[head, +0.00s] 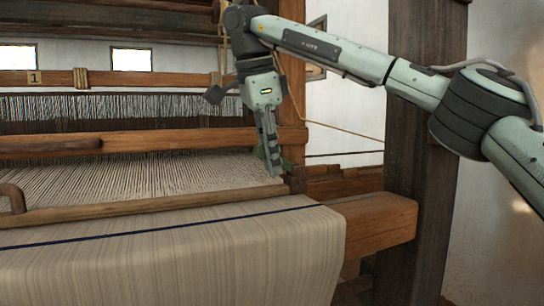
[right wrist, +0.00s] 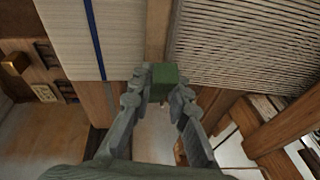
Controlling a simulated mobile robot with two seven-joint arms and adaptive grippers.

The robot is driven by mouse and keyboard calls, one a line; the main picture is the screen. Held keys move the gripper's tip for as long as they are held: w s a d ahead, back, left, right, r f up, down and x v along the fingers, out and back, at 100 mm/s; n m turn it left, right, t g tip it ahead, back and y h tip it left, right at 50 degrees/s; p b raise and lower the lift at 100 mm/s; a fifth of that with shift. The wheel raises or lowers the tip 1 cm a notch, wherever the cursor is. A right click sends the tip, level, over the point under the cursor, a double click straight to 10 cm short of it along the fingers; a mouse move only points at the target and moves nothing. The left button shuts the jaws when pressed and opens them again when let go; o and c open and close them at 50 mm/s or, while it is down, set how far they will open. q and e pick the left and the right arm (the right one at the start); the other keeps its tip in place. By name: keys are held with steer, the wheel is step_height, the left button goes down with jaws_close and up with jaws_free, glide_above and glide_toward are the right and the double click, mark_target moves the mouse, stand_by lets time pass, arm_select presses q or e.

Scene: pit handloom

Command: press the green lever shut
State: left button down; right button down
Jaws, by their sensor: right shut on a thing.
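The green lever (right wrist: 164,76) shows in the right wrist view as a small green block between the fingertips of my right gripper (right wrist: 160,90). In the head view the right gripper (head: 272,168) points down at the right end of the loom's front beam. Only a sliver of the lever (head: 287,165) shows there, beside the fingertips. The gripper is shut on the lever. How far the lever is tilted is hard to tell. My left gripper is not in view.
Striped cloth (head: 180,260) with a dark blue line hangs over the front beam (head: 375,222). Pale warp threads (head: 130,178) stretch behind it. A thick wooden post (head: 425,150) stands to the right. A wooden crossbar (head: 130,143) lies across the loom behind the gripper.

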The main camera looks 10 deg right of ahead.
steer(key=c, duration=1.4)
jaws_free()
steer(key=shift+c, duration=0.2)
steer(key=v, duration=1.2)
